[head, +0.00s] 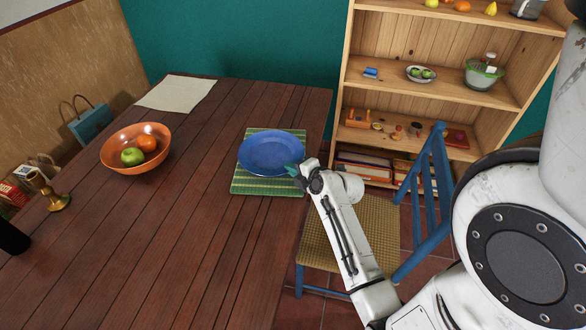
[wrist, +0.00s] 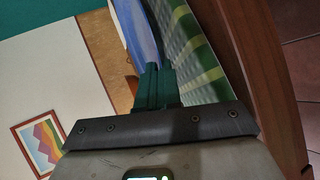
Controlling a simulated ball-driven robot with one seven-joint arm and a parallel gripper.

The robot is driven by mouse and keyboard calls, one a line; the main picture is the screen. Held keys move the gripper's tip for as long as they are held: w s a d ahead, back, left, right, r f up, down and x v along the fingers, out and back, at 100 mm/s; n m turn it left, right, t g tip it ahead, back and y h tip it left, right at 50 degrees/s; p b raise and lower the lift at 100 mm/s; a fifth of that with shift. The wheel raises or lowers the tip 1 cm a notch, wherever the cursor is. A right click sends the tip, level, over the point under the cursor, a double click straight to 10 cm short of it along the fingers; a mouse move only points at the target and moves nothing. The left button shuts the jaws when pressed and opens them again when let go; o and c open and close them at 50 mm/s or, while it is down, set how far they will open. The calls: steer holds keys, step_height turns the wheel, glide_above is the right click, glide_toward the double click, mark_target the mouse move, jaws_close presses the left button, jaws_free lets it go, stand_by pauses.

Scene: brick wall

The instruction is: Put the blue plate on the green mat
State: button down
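The blue plate (head: 271,152) is over the green mat (head: 262,187) on the wooden table in the head view, covering much of the mat's middle. Whether its underside touches the mat is hidden. My gripper (head: 294,171) is at the plate's right front rim. In the wrist view the green fingers (wrist: 155,85) are close together, with the rim of the plate (wrist: 138,30) running in between them. The gripper looks shut on that rim. The checked mat (wrist: 205,75) lies just beside the fingers there.
An orange bowl (head: 118,163) with fruit, a brass candlestick (head: 48,190) and a pale cloth (head: 177,93) are on the table (head: 165,235). A blue chair (head: 345,235) stands at its right edge. A wooden shelf (head: 440,85) is behind. The table's middle is clear.

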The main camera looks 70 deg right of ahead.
steer(key=shift+f, duration=0.1)
steer(key=c, duration=1.6)
jaws_free()
steer(key=shift+r, duration=0.2)
steer(key=b+v, duration=0.1)
steer(key=v, duration=1.1)
steer(key=shift+a+f, duration=0.1)
steer(key=shift+f, duration=0.05)
